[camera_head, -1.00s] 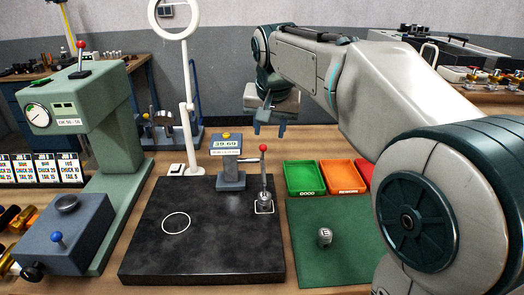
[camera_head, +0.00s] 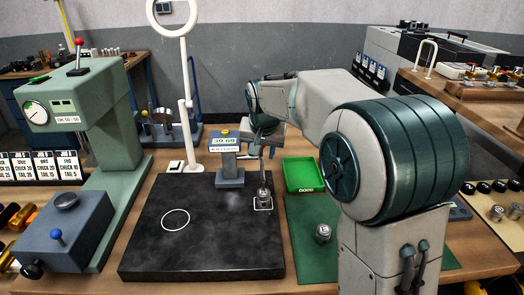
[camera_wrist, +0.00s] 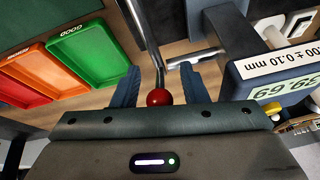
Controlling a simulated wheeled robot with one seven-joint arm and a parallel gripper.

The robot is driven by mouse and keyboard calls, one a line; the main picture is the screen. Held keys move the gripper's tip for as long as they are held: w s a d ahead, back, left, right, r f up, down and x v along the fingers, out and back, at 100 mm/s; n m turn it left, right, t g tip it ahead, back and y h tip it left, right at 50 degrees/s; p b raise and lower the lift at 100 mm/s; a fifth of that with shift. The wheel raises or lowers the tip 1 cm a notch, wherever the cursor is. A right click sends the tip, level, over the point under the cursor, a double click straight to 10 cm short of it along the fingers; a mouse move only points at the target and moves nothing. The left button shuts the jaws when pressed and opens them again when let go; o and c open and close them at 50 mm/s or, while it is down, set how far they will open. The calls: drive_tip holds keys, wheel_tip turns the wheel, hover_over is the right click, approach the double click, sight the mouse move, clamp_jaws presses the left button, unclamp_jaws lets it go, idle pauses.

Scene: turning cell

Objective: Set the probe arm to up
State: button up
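The gauge (camera_head: 229,172) stands at the back of the black plate, its display reading about 39.69. Its probe arm (camera_wrist: 190,57) is a horizontal bar meeting an upright metal rod, which has a red ball knob (camera_wrist: 158,97). In the head view the rod (camera_head: 265,172) reaches down to a small metal part (camera_head: 264,198) in a white square; whether the tip touches it is unclear. My gripper (camera_wrist: 157,90) is open, its blue fingers on either side of the knob with small gaps. In the head view my gripper (camera_head: 264,143) hides the knob.
A green tray (camera_head: 303,175) is right of the gauge; orange (camera_wrist: 48,65) and red (camera_wrist: 20,92) trays show in the wrist view. Another metal part (camera_head: 322,233) stands on the green mat. A green press (camera_head: 110,130) stands left.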

drive_tip(key=shift+f, duration=0.25)
clamp_jaws()
drive_tip(key=shift+w+r+p, duration=0.1)
drive_tip(key=shift+r+p, duration=0.1)
drive_tip(key=shift+p, duration=0.2)
